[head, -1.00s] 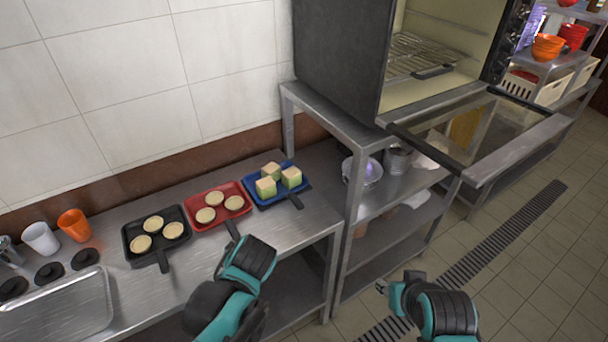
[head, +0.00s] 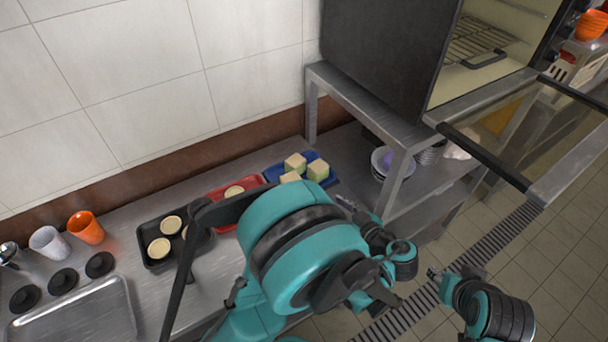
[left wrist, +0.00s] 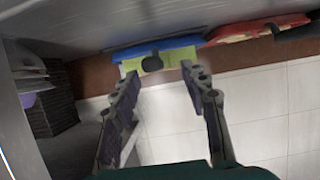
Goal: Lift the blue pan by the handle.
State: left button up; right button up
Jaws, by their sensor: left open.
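The blue pan (head: 273,174) stands at the right end of the counter's row of pans, holding pale green-and-cream cubes (head: 318,169). Its handle is hidden behind my left arm in the head view. In the left wrist view the blue pan (left wrist: 178,45) appears upside down, its dark handle end (left wrist: 152,63) pointing at the camera. My left gripper (left wrist: 160,72) is open and empty, with the handle end seen between its two fingers; whether they are level with it I cannot tell. My right gripper (head: 436,274) is low at the right, away from the pan; its jaws are too small to read.
A red pan (head: 222,190) and a black pan (head: 152,248) with round patties stand left of the blue pan. Orange (head: 86,228) and white cups (head: 48,242) are farther left. A metal shelf frame (head: 345,85) and an open oven door (head: 535,130) are at the right.

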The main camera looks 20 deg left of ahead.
pick_arm(q)
jog(key=shift+w+a+f, duration=0.15)
jog(key=shift+w+a, duration=0.1)
jog(key=shift+a, duration=0.05)
jog(key=shift+w+a+f, duration=0.1)
jog(key=shift+w+a, duration=0.05)
jog(key=shift+a, duration=0.05)
jog(key=b+x, duration=0.1)
jog(key=x, duration=0.2)
jog(key=b+x, duration=0.1)
jog(key=x, duration=0.1)
jog(key=shift+w+a+b, duration=0.15)
jog(key=shift+w+b, duration=0.2)
jog(key=shift+w, duration=0.15)
jog(key=shift+w+a, duration=0.25)
jog(key=shift+a, duration=0.05)
grip_shut()
